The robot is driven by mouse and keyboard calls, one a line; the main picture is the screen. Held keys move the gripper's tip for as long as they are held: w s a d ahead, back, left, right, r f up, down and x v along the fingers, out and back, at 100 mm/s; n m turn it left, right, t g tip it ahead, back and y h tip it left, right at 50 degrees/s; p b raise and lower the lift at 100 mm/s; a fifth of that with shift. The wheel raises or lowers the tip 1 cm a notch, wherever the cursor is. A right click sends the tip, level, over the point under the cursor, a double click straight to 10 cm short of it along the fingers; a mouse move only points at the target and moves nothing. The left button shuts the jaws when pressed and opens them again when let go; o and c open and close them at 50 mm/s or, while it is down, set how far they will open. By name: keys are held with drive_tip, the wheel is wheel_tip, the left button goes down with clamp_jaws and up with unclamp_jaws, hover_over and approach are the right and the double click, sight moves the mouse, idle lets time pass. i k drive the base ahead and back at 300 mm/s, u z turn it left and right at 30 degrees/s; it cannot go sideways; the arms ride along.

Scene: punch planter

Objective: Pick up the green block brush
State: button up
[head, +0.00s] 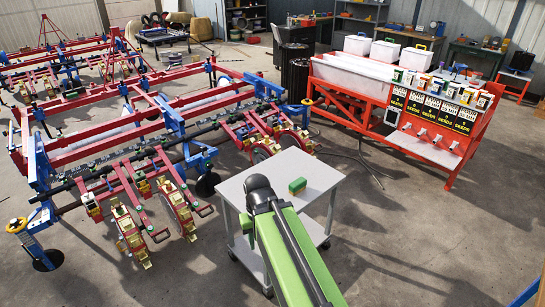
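The green block brush (297,185) is small, green on top with a brownish lower part.
A red and blue planter frame (150,110) with discs stands close to the cart's left. A red-orange stand (455,150) with white bins and seed packets is at the right. Open concrete floor (430,230) lies right of the cart.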

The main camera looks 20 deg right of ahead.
sight(299, 185)
drive_tip(key=i, duration=1.1)
drive_tip(key=u, duration=0.7)
drive_tip(key=k, duration=0.1)
drive_tip(key=u, duration=3.1)
drive_tip(key=k, duration=0.6)
drive_tip(key=z, duration=2.4)
